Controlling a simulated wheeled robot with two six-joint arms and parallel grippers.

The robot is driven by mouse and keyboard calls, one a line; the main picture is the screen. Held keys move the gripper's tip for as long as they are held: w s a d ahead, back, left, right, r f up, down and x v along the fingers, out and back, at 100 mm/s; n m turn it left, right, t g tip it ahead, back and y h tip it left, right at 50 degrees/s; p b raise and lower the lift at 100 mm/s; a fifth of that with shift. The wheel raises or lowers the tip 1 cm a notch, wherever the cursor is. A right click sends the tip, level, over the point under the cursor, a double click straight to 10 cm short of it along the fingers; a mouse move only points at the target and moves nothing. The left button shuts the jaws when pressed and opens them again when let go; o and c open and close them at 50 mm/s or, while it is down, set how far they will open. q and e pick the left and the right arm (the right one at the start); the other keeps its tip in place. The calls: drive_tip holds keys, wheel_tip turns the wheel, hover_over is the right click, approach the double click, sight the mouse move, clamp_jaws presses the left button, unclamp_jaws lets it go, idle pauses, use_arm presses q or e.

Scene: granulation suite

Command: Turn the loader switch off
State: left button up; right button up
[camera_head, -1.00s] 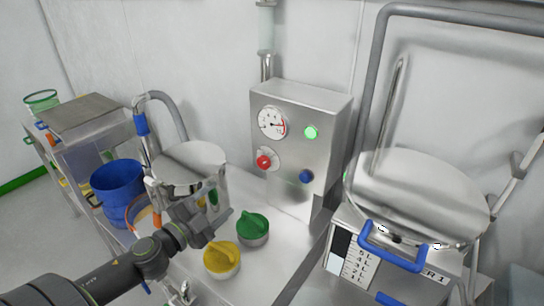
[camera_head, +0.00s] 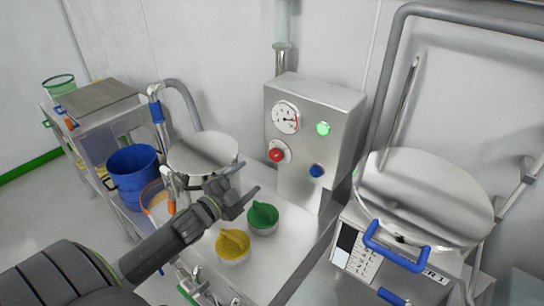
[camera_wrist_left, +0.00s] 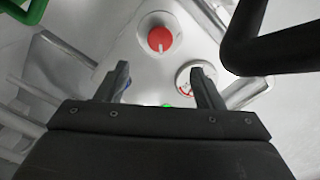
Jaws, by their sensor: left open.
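The steel control box (camera_head: 290,175) stands against the back wall. Its front carries a red knob (camera_head: 277,155) on a pale round plate, a gauge (camera_head: 286,117), a lit green lamp (camera_head: 323,128) and a blue knob (camera_head: 316,171). My left gripper (camera_head: 248,181) is open and empty, in front of and below the red knob, not touching it. In the left wrist view, the red knob (camera_wrist_left: 160,39) shows beyond the gap between the open fingers (camera_wrist_left: 161,78). There the right finger partly covers the gauge, and the blue knob is mostly hidden behind the left finger. My right gripper is out of view.
A steel vessel (camera_head: 203,152) and a blue bucket (camera_head: 132,168) stand left. A lidded vessel with blue handles (camera_head: 425,195) stands right.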

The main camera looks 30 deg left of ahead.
sight(274, 157)
use_arm(q)
drive_tip(key=w+b, duration=0.1)
drive_tip(key=w, duration=0.2)
drive_tip(key=w+b, duration=0.1)
drive_tip(key=w, duration=0.3)
drive_tip(key=w+b, duration=0.1)
drive_tip(key=w, duration=0.2)
drive_tip(key=shift+w+d, duration=0.25)
drive_tip(key=shift+d, duration=0.15)
drive_tip(key=shift+w, duration=0.65)
drive_tip(key=c, duration=1)
